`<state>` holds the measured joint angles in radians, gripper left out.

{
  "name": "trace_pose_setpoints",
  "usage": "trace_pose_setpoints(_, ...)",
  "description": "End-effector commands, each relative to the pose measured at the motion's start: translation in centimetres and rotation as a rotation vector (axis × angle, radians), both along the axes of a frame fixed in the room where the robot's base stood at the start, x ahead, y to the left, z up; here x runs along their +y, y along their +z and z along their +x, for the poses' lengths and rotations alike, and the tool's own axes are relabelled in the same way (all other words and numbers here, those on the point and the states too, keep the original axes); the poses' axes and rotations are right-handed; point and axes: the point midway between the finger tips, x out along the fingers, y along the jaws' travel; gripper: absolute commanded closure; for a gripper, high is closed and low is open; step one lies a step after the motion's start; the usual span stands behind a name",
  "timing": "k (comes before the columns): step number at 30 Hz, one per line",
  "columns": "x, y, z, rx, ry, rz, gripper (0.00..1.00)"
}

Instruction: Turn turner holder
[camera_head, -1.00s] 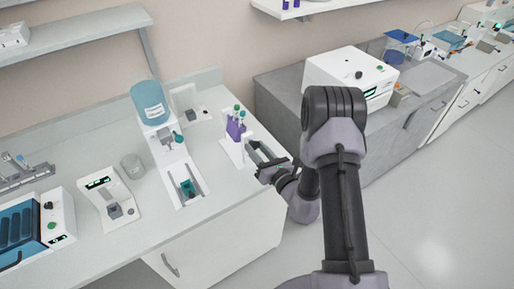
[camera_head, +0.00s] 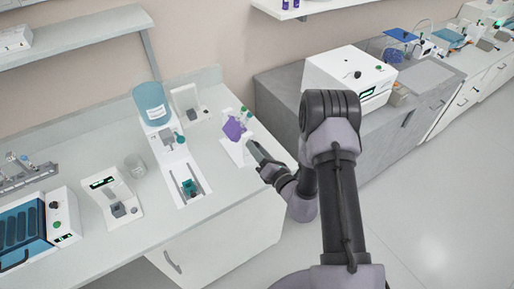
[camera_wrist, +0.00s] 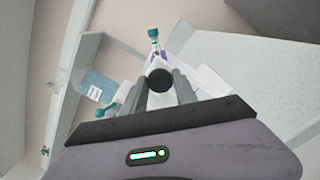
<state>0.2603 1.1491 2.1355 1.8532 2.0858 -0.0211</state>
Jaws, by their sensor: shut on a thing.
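The turner holder is a purple rack (camera_head: 234,129) on a white stand (camera_head: 233,152), near the right end of the left bench. The rack sits tilted and carries tubes with green caps (camera_head: 247,114). My gripper (camera_head: 254,148) reaches it from the front right, with its fingers seen nearly edge-on. In the wrist view, my gripper (camera_wrist: 160,88) has its two grey fingers on either side of a round black knob (camera_wrist: 159,79) and is shut on it. A teal-capped tube (camera_wrist: 154,38) and a bit of purple show behind the knob. The knob hides much of the rack.
A white device with a blue bottle (camera_head: 151,103) stands left of the stand. A glass beaker (camera_head: 134,166) and a small white instrument (camera_head: 112,201) are further left. A white box machine (camera_head: 349,74) sits on the grey bench at right. The floor (camera_head: 430,220) is clear.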

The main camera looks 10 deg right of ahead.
Motion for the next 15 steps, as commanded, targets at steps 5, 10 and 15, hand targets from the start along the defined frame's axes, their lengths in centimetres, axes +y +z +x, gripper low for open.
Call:
trace_pose_setpoints(5,-0.01,0.24,0.09,0.023,0.0,0.081,1.0)
trace_pose_setpoints(10,-0.02,0.27,0.1,0.048,0.0,0.162,1.0)
trace_pose_setpoints(15,-0.02,0.28,0.11,0.074,0.0,0.242,1.0)
